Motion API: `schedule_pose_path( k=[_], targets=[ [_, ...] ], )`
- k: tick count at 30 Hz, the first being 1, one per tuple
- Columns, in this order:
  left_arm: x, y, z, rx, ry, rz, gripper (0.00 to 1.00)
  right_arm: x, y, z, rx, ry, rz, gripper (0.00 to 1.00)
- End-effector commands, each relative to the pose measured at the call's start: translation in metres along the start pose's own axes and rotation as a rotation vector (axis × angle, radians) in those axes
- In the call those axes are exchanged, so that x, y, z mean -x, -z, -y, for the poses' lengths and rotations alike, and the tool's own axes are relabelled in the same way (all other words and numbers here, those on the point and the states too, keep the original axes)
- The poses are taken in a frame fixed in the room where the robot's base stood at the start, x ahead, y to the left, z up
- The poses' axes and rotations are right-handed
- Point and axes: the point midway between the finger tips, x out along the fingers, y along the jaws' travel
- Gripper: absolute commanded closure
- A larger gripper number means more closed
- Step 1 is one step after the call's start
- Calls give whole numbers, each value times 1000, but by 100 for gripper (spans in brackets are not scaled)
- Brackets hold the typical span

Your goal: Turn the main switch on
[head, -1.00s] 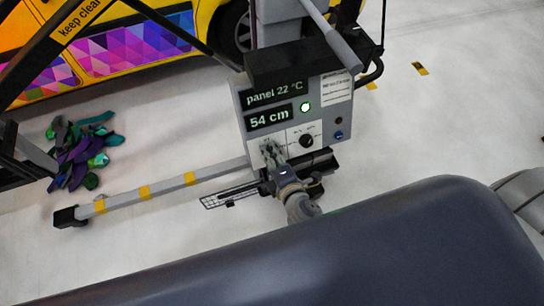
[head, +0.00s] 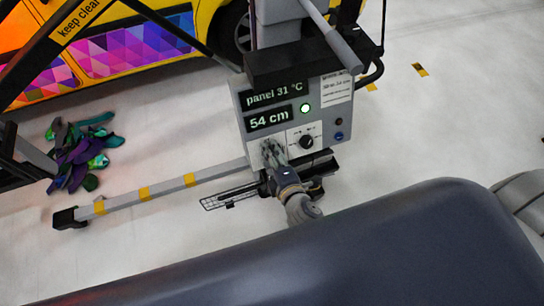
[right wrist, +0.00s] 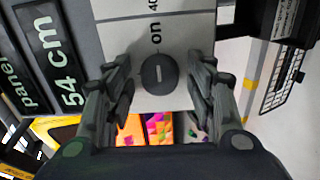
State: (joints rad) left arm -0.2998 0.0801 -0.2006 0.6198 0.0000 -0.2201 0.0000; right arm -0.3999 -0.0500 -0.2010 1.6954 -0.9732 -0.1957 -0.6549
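The main switch (right wrist: 158,74) is a round dark knob with a pale line on it, on a light plate with the word "on" beside it. In the right wrist view the line runs up and down, along the side where "on" is printed. My right gripper (right wrist: 160,92) is open, one finger on each side of the knob with gaps between. In the head view my right gripper (head: 272,154) is at the lower left of the grey control box (head: 239,112) and hides the switch. My left gripper is not in view.
The box has displays reading "panel 31 °C" (head: 273,93) and "54 cm" (head: 270,118), a lit green lamp (head: 305,108) and another black knob (head: 306,141). A grey floor rail (head: 165,187) extends left. Vinyl scraps (head: 80,155) lie near a colourful van (head: 130,50).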

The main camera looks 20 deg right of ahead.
Motion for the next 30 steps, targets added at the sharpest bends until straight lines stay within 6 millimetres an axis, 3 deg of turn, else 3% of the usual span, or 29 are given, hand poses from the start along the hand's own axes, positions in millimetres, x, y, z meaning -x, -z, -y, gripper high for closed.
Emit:
schedule_pose_path(
  k=[9,14,30],
  targets=[
    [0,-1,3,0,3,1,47,1,0,0,2,0,-1,44],
    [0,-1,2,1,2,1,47,11,1,1,2,1,-2,44],
    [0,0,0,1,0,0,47,100,0,1,-1,3,1,44]
  ],
)
